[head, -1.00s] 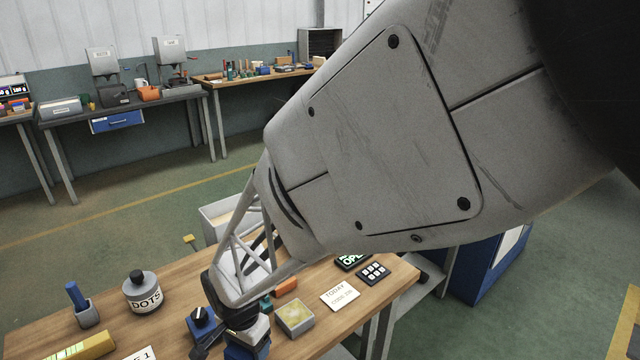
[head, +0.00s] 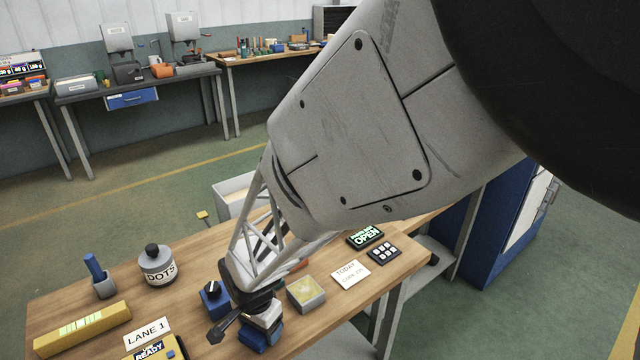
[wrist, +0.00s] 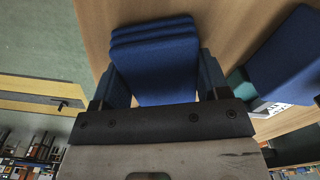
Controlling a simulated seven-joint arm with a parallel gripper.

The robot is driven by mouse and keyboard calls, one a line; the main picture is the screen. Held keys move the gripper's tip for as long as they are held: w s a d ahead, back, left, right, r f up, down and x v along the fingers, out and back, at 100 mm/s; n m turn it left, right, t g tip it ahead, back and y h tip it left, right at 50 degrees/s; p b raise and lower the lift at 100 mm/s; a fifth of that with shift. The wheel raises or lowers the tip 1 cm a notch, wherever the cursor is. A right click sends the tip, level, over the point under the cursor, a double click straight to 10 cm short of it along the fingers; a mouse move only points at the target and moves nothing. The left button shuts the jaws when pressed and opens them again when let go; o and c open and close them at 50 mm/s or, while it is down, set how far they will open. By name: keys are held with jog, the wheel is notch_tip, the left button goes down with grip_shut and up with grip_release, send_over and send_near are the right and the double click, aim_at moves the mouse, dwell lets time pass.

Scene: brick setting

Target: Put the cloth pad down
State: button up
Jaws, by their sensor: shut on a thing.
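The cloth pad (wrist: 155,65) is blue and layered, and it sits between my two fingers in the wrist view. My gripper (wrist: 160,85) is shut on it, with a finger against each side. In the head view, my gripper (head: 258,318) is low over the front part of the wooden workbench (head: 205,262), and a blue part of the pad (head: 256,338) shows below it. I cannot tell whether the pad touches the bench top.
A DOTS bottle (head: 158,264), LANE 1 card (head: 148,333) and TODAY card (head: 351,273) are farther off. Bare wood lies between them.

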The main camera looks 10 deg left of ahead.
jog(key=shift+f, duration=0.15)
jog(key=o, duration=0.8)
notch_tip(320, 180, up, 12)
jog(key=shift+r, duration=0.15)
dwell(0.5)
dwell(0.5)
